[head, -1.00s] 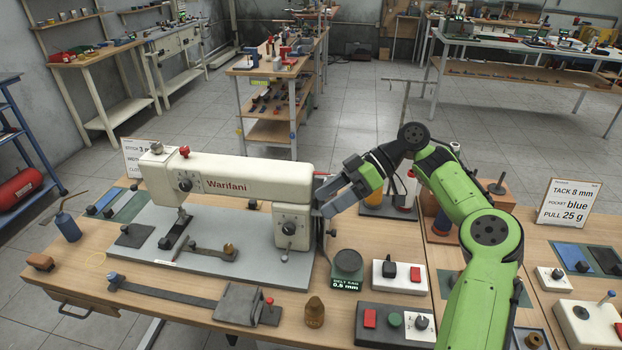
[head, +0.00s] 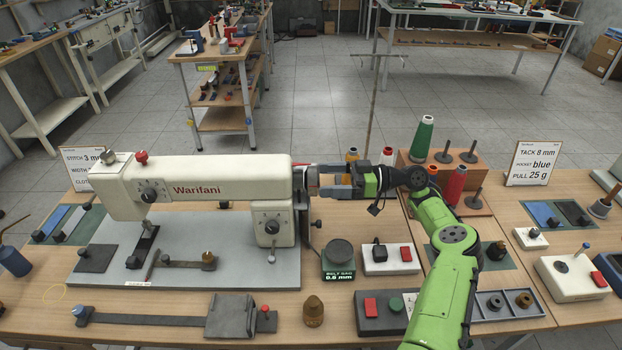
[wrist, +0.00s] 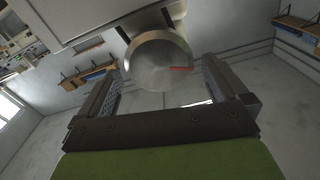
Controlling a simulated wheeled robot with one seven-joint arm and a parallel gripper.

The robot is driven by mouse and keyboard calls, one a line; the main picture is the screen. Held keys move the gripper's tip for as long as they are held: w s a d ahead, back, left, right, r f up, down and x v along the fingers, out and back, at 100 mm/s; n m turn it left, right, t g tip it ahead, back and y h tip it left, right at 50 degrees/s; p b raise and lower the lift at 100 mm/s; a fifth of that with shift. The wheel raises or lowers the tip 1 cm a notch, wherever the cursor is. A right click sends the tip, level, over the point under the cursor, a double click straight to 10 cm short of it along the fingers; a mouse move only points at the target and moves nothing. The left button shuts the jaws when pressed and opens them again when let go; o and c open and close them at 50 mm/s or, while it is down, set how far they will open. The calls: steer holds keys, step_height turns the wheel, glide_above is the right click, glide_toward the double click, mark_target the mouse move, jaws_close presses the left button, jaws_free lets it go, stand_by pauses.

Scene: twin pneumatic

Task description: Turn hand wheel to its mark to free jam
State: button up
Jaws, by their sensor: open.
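The white sewing machine labelled Warifani (head: 205,188) stands on its grey base plate at the left of the bench. Its hand wheel (wrist: 157,62) shows in the wrist view as a round grey metal disc with a red mark on its right side. In the head view the wheel is at the machine's right end and mostly hidden by my gripper. My gripper (head: 318,180) is level at that end, pointing left. In the wrist view its two open fingers (wrist: 160,88) stand left and right of the wheel's lower part; I cannot tell whether they touch it.
A belt sag gauge (head: 338,252), a switch box (head: 390,259) and a box with red and green buttons (head: 385,312) stand below my arm. Thread cones, including a green one (head: 422,138), stand behind it. A brass weight (head: 313,311) is near the front edge.

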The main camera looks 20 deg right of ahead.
mark_target(311, 179)
steer(key=x, duration=0.4)
steer(key=shift+w+a, duration=0.15)
steer(key=shift+a, duration=0.1)
steer(key=c, duration=0.8)
steer(key=shift+m, duration=0.4)
steer(key=m+p, duration=0.2)
steer(key=m, duration=0.3)
steer(key=shift+r+m, duration=0.1)
steer(key=shift+m, duration=0.2)
steer(key=m+p, duration=0.2)
steer(key=m, duration=0.2)
steer(key=shift+w+m+p, duration=0.1)
steer(key=shift+m+p, duration=0.5)
steer(key=shift+m, duration=1.1)
